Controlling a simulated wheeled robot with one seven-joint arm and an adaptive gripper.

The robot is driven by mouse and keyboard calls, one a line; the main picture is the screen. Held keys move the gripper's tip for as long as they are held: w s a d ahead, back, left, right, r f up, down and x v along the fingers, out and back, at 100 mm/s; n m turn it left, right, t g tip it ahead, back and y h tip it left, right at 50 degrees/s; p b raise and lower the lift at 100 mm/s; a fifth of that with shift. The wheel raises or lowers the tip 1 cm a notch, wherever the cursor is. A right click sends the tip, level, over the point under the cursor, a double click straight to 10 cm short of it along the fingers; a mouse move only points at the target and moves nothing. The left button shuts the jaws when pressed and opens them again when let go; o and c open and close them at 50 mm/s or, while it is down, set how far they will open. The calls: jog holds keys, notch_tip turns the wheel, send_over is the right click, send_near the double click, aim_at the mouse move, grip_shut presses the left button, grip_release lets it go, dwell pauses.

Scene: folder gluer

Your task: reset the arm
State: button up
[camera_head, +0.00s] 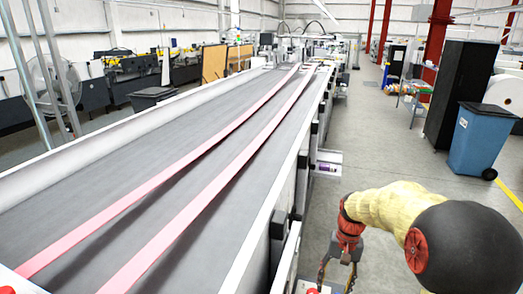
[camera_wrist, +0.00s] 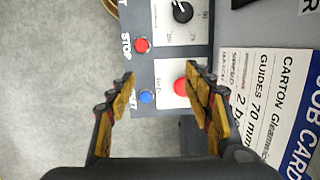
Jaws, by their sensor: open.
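My gripper (camera_head: 336,277) hangs at the lower right of the head view, beside the conveyor's right side. In the wrist view, my gripper (camera_wrist: 161,77) is open, with its two yellow-padded fingers apart and nothing between them. Beyond the fingers is a grey control panel (camera_wrist: 165,60). It carries a red button (camera_wrist: 142,45) beside the word STOP, a blue button (camera_wrist: 146,97) with a partly hidden label, a larger red button (camera_wrist: 180,87) partly behind the right finger, and a black knob (camera_wrist: 183,12). I cannot tell the gap between fingertips and panel.
The long conveyor (camera_head: 150,165) with two pink belts (camera_head: 180,205) fills the left and middle of the head view. A job card (camera_wrist: 262,105) lies right of the panel. A blue bin (camera_head: 480,140) and black cabinet (camera_head: 458,90) stand at right. The aisle floor (camera_head: 375,140) is clear.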

jog(key=s+a+r+n+t+b, duration=0.1)
jog(key=s+b, duration=0.3)
jog(key=s, duration=0.4)
jog(key=s+a+r+n+t+b, duration=0.1)
jog(key=s+t+b, duration=0.3)
jog(key=s, duration=0.4)
jog(key=s+a+r+n+t+h+b, duration=0.1)
jog(key=s+b, duration=0.3)
jog(key=s, duration=0.4)
jog(key=shift+s+a+r+n+t, duration=0.2)
jog(key=shift+r+n+t, duration=0.1)
jog(key=shift+r+t, duration=0.5)
jog(key=shift+r, duration=0.15)
